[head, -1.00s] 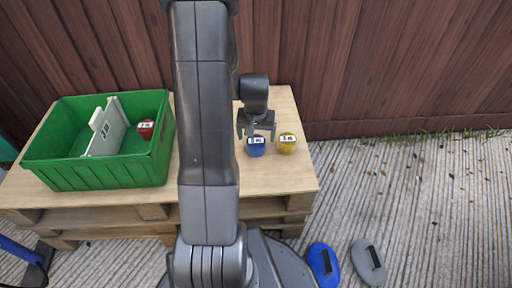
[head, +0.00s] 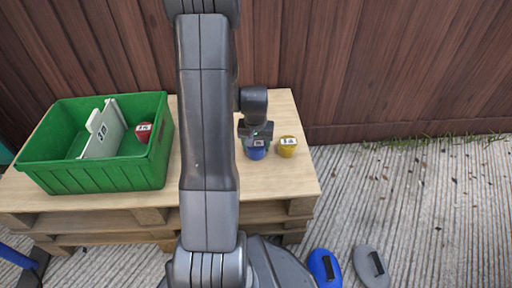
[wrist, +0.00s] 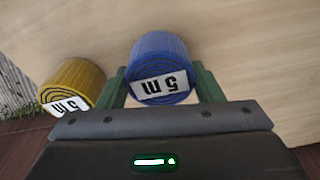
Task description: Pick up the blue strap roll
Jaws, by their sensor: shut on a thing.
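In the wrist view the green fingers (wrist: 162,88) lie on either side of the roll. The roll seems to be still on or very near the wood. Part of it is hidden by the gripper in the head view.
A yellow strap roll (head: 287,147) stands close to the right; it also shows in the wrist view (wrist: 70,85). A green crate (head: 105,176) with a white divider (head: 103,133) and a red roll (head: 143,132) sits at the left of the wooden pallet (head: 296,180). A wooden fence (head: 400,60) rises behind.

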